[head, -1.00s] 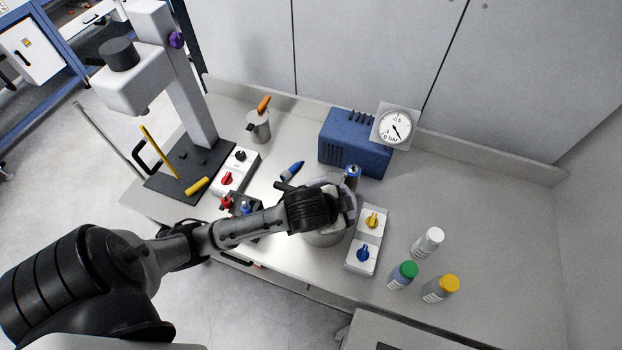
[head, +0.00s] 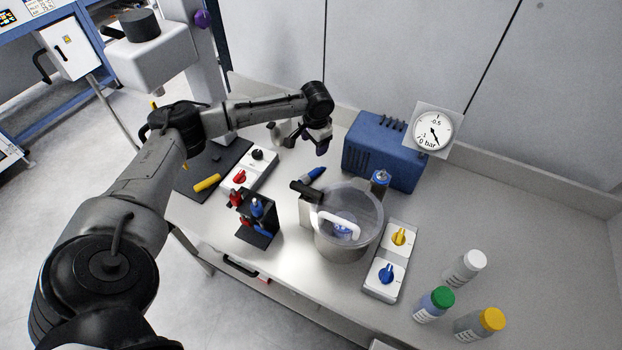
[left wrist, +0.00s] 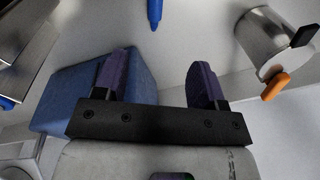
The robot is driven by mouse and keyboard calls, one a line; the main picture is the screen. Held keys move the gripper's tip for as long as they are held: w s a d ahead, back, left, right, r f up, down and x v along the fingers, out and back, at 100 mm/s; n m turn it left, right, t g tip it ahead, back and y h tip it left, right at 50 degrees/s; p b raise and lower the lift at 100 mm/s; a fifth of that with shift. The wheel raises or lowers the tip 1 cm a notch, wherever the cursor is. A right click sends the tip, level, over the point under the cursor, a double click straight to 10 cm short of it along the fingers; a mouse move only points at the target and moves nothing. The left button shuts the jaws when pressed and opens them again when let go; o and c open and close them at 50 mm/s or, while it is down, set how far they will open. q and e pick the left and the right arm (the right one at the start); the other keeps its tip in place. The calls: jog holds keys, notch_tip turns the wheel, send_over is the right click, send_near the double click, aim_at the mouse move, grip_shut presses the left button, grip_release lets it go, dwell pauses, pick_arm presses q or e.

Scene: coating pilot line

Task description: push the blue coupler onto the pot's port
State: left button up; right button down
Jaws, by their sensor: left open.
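The blue coupler (head: 257,208) appears to be the blue piece standing in a small black rack (head: 258,238), beside a red one. The steel pot (head: 343,248) stands to the right of the rack, with a clear lid and a white handle. A dark stub (head: 305,191) sticks out at its upper left; I cannot tell whether this is the port. My left gripper (head: 322,146) is over the bench behind the pot, away from rack and pot. In the left wrist view its purple fingers (left wrist: 158,82) are apart with nothing between them. My right gripper is not in view.
A blue pen-like piece (head: 314,174) lies behind the pot. The blue pump box (head: 383,155) with a gauge (head: 434,130) stands at the back. A metal jug (left wrist: 272,42) is near my gripper. Switch boxes (head: 390,262) and several bottles (head: 466,267) stand right.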

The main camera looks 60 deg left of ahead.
aim_at(311, 173)
pick_arm(q)
jog(key=shift+n+h, duration=0.6)
jog(key=shift+n, duration=0.1)
jog(key=f, duration=1)
jog(key=s+f+b, duration=0.1)
jog(key=f, duration=0.3)
jog(key=shift+a+f, duration=0.2)
jog(key=shift+f, duration=0.2)
jog(key=c, duration=1)
